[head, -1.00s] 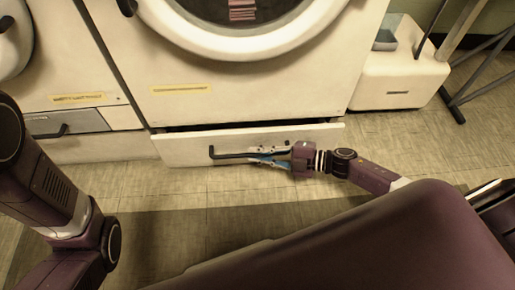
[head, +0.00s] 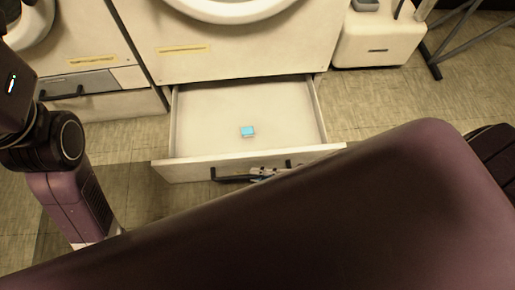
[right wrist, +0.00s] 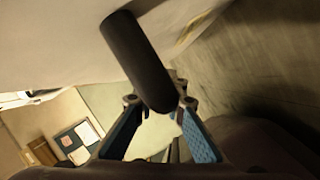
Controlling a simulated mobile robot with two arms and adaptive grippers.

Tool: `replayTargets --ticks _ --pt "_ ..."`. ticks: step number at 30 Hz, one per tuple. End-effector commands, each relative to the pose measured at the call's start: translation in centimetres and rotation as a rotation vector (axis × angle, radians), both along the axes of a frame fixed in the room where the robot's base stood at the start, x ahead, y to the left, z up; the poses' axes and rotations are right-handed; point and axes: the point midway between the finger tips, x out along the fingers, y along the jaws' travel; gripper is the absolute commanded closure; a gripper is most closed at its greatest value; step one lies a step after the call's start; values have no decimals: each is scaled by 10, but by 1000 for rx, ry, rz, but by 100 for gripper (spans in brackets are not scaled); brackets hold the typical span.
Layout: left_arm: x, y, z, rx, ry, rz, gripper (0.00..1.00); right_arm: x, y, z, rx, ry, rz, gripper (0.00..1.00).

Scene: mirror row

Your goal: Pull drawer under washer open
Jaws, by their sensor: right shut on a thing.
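The drawer (head: 190,172) under the washer (head: 235,55) stands well out from the cabinet, its inside in plain view. The black bar handle (head: 228,179) is on the drawer's front. My right gripper (head: 266,173) is at the handle, largely hidden behind my own body in the head view. In the right wrist view, the dark handle bar (right wrist: 137,60) runs between the blue-padded fingers, and the gripper is shut on it. My left arm shows at the left of the head view, but its gripper is out of view.
A neighbouring machine with a closed grey drawer (head: 78,83) stands at the left. A white box-shaped unit (head: 378,42) and a metal stand (head: 434,62) are at the upper right. Tiled floor (head: 128,150) is clear left of the open drawer.

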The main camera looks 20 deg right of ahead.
Motion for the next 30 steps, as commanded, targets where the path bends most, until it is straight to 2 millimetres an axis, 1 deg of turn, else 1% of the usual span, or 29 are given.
replayTargets --ticks 1,3,9,22,23,27,30 --pt "2 0 1 0 10 0 5 -8 2 2 0 3 -2 100" --pt "4 0 -1 -1 19 -1 5 -17 4 1 -1 2 -2 100" --pt "7 1 -4 -2 34 -2 5 -30 7 0 -1 0 -1 100" --pt "7 1 -5 -4 36 -3 5 -32 8 -1 -2 1 -1 100" --pt "7 1 -5 -4 36 -3 5 -32 8 -1 -2 1 -1 88" --pt "7 1 -5 -4 36 -3 5 -32 8 -1 -2 1 -1 73" --pt "7 1 -5 -4 36 -3 5 -32 8 -1 -1 0 -1 71"
